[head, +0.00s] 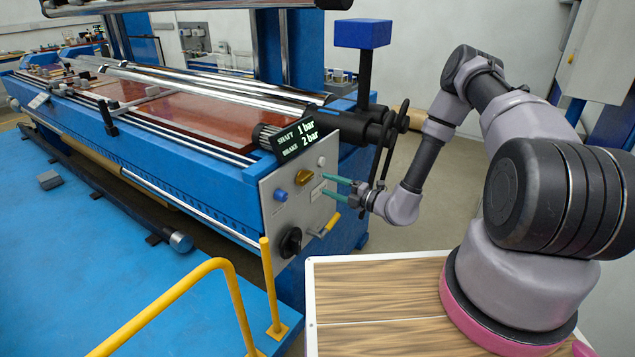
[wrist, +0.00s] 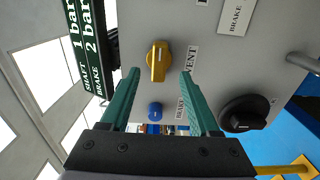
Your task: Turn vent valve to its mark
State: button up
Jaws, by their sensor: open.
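The vent valve is a yellow knob (head: 304,177) on the grey control panel (head: 277,220) at the machine's end. In the wrist view the yellow knob (wrist: 158,62) sits beside a VENT label, and a pale line shows on its face. My gripper (head: 325,184) is open, with its green fingers pointing at the panel just right of the knob in the head view. In the wrist view my gripper's (wrist: 160,72) fingertips lie on either side of the knob, apart from it. The knob is not held. I cannot make out the mark clearly.
A blue button (wrist: 155,110) and a black rotary knob (wrist: 242,113) are near the vent knob. A yellow-handled lever (head: 331,224) is below the fingers. A display (head: 297,133) reads shaft 1 bar, brake 2 bar. A yellow railing (head: 235,285) stands in front.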

jog(key=shift+v, duration=1.75)
